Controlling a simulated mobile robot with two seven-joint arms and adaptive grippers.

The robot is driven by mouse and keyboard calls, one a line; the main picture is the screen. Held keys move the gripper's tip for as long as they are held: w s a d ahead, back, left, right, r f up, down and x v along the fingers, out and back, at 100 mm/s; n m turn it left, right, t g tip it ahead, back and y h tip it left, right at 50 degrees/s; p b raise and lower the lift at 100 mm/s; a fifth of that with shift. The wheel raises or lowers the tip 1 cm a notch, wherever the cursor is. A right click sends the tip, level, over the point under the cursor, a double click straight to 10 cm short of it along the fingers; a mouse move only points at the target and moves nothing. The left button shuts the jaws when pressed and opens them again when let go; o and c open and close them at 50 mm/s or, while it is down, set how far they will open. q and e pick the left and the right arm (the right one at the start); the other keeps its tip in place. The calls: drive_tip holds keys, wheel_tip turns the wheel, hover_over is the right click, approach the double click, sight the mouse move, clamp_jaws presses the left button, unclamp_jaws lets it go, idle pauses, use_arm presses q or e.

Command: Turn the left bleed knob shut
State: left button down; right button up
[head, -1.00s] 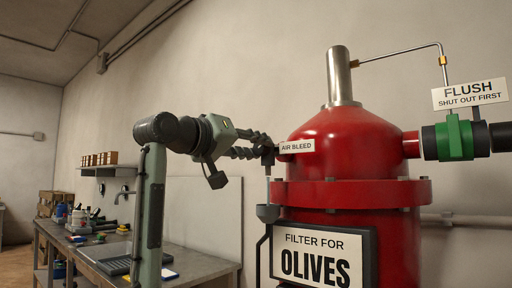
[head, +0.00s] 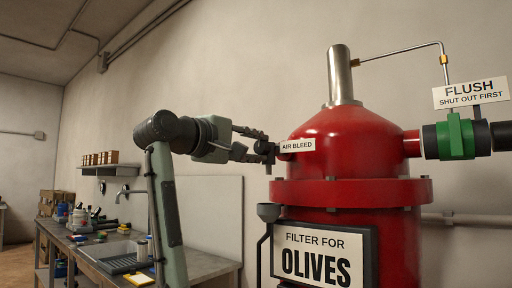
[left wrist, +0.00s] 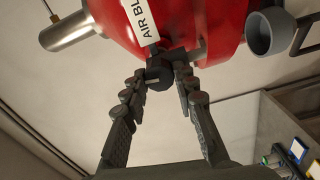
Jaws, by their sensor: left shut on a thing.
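The left bleed knob is a small dark knob (left wrist: 158,75) on the side of the red filter tank, beside the AIR BLEED label (head: 297,145). In the head view the knob (head: 264,147) is partly covered by my fingers. My left gripper (head: 258,150) reaches it from the left and is shut on it. In the left wrist view the two fingers of my left gripper (left wrist: 165,80) close on the knob from both sides. My right gripper is not in view.
The red tank (head: 350,155) fills the right side, with an OLIVES sign (head: 318,262) on its front. A grey cup (head: 268,211) sits below the knob. A green-banded FLUSH valve (head: 455,138) is at the right. A workbench (head: 205,265) stands at lower left.

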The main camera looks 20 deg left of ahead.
use_arm(q)
drive_tip(key=shift+n, duration=0.6)
drive_tip(key=c, duration=1.2)
unclamp_jaws()
drive_tip(key=shift+s, duration=0.1)
drive_tip(key=v, duration=1.2)
